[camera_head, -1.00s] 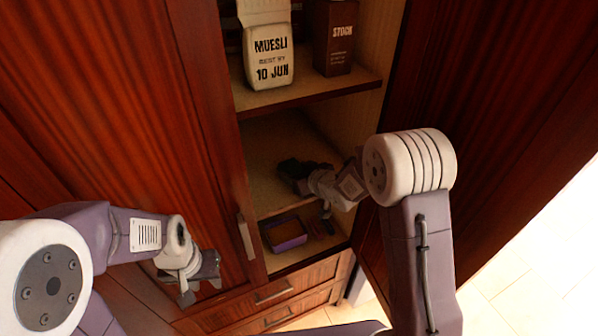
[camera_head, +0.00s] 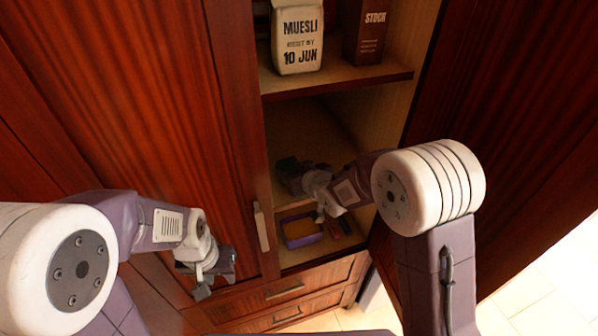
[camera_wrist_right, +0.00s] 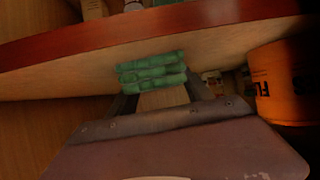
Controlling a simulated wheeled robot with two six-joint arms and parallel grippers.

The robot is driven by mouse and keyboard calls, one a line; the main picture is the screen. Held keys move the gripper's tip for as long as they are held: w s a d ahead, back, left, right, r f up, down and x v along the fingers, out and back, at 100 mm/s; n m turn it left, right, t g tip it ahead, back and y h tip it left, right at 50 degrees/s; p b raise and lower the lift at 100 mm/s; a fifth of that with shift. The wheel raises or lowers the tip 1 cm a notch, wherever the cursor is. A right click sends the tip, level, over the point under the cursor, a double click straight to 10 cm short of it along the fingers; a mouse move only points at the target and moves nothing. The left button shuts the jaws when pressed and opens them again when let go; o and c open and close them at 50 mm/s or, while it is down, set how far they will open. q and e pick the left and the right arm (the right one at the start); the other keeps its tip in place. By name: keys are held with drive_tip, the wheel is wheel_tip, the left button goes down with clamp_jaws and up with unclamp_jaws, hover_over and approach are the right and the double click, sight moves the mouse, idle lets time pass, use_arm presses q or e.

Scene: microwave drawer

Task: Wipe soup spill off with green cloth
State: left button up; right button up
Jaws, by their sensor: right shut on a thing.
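My right gripper (camera_head: 288,176) reaches into the open cupboard, in the dim compartment below the shelf with the muesli. It is shut on the green cloth (camera_wrist_right: 152,72), a folded, layered bundle held between the fingers in the right wrist view. In the head view the cloth is only a small dark green patch (camera_head: 287,163). I cannot make out a soup spill in either view. My left gripper (camera_head: 216,280) hangs low in front of the closed wooden door, away from the cloth. I cannot tell how far its fingers are apart.
A muesli bag (camera_head: 297,38) and a stock box (camera_head: 368,32) stand on the upper shelf (camera_head: 335,78). A purple tray (camera_head: 302,241) sits at the cupboard bottom. An orange container (camera_wrist_right: 282,88) is close to the gripper's right in the wrist view. Doors (camera_head: 250,130) flank the opening.

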drive_tip(key=shift+f, duration=0.1)
wheel_tip(320, 180, up, 6)
drive_tip(key=p, duration=0.4)
drive_tip(key=shift+p, duration=0.4)
wheel_tip(320, 180, up, 3)
drive_tip(key=p, duration=0.2)
drive_tip(key=shift+p, duration=0.3)
wheel_tip(320, 180, down, 3)
drive_tip(key=b, duration=0.3)
drive_tip(key=shift+r, duration=0.35)
